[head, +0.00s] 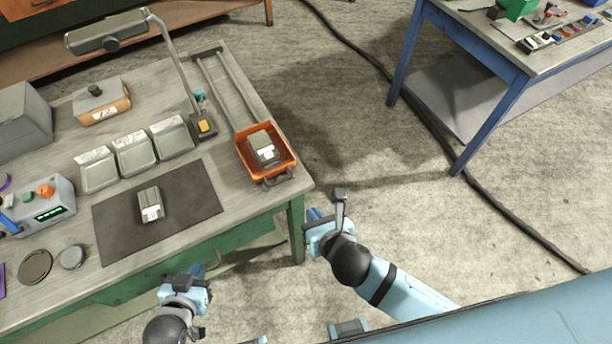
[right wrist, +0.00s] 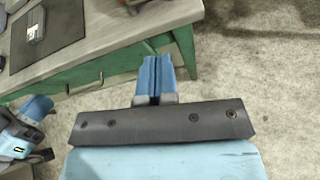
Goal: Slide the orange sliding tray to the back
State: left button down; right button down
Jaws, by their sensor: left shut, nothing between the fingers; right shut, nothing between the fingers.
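The orange sliding tray (head: 284,172) sits at the near end of two grey rails (head: 228,92) along the right side of the workbench. A small grey box-shaped device lies inside the tray, and a dark handle shows on its near side. My right gripper (head: 314,214) is shut and empty, off the bench's near right corner, below and to the right of the tray. Its closed blue fingers show in the right wrist view (right wrist: 154,75), in front of the green bench side. My left gripper (head: 196,270) is at the bench's near edge, further left, apart from the tray; it is shut and empty.
On the bench are a dark mat (head: 180,205) with another grey device (head: 150,204), several shallow grey bins (head: 135,155) and a lamp (head: 110,32) whose base stands left of the rails. A blue-legged table (head: 465,50) stands right; open floor lies between.

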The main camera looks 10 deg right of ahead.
jog(key=shift+n, duration=0.9)
jog(key=x, duration=0.8)
jog(key=r+p+x, duration=0.1)
jog(key=x, duration=0.3)
jog(key=shift+w+a+f, duration=0.15)
jog(key=shift+w+a, duration=0.2)
jog(key=shift+w, duration=0.2)
jog(key=shift+w+a+f, duration=0.1)
jog(key=shift+w+f, duration=0.05)
jog(key=shift+w, duration=0.4)
